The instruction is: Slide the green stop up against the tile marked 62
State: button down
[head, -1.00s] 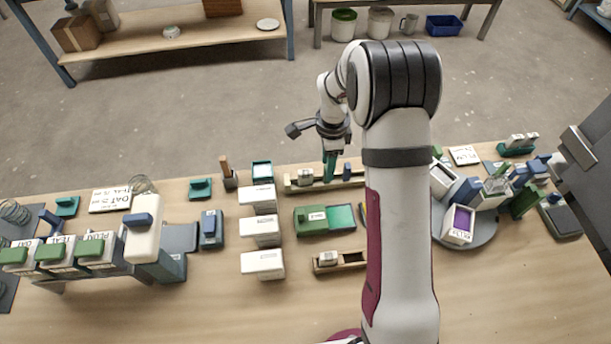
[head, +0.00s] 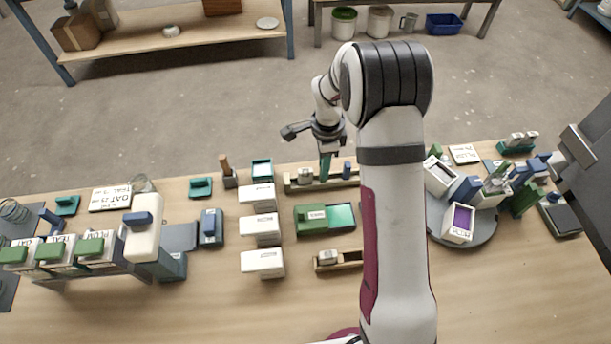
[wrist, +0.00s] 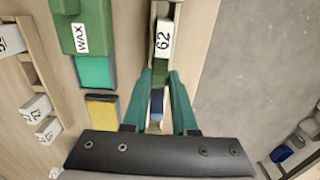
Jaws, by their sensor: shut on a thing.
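The wooden rail (head: 292,184) lies along the far edge of the table. The white tile marked 62 (wrist: 163,40) sits in it, showing in the head view (head: 305,177) left of my gripper. My gripper (head: 325,176) reaches down into the rail; its teal fingers (wrist: 160,76) are shut on the dark green stop (wrist: 160,70). In the wrist view the stop is right beside the tile's end; I cannot tell if they touch. A blue block (wrist: 157,100) is in the rail on the stop's other side. In the head view the fingers hide the stop.
A green WAX box (head: 310,214) with a teal pad stands nearer me. A shorter wooden rail (head: 349,260) lies in front of it. White boxes (head: 257,196) stand to the left, a crowded grey turntable (head: 478,236) to the right. The front middle of the table is clear.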

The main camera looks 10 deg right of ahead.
aim_at(308, 170)
jog(key=shift+a, duration=1.95)
jog(key=c, duration=0.8)
grip_release()
jog(key=shift+r, duration=0.1)
notch_tip(308, 170, up, 6)
jog(key=shift+r, duration=0.45)
